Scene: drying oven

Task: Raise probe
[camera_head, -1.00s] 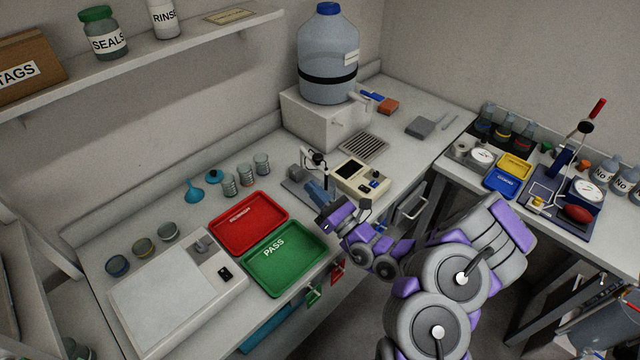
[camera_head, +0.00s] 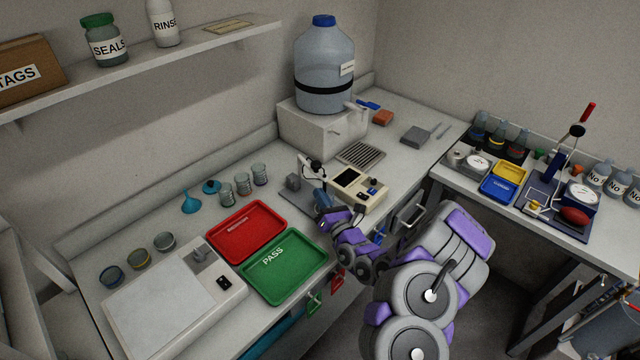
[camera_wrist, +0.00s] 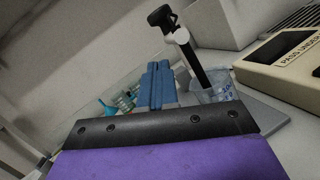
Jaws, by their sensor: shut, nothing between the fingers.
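The probe (camera_wrist: 190,50) is a black rod with a black head and a white clamp in the wrist view. Its lower end reaches down at a clear marked beaker (camera_wrist: 212,88); whether the tip is inside or behind the rim I cannot tell. In the head view the probe (camera_head: 314,172) stands by the cream meter (camera_head: 357,186). My gripper (camera_wrist: 158,70) has blue fingers that are shut together and empty. In the wrist view they lie left of the probe, apart from it in the picture. In the head view my gripper (camera_head: 321,198) is in front of the probe stand, partly hidden by my wrist.
The green PASS tray (camera_head: 283,262) and red tray (camera_head: 247,232) lie to the left. A large water jug (camera_head: 324,70) stands behind on a white box (camera_head: 320,130). Several glass jars are left of the stand.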

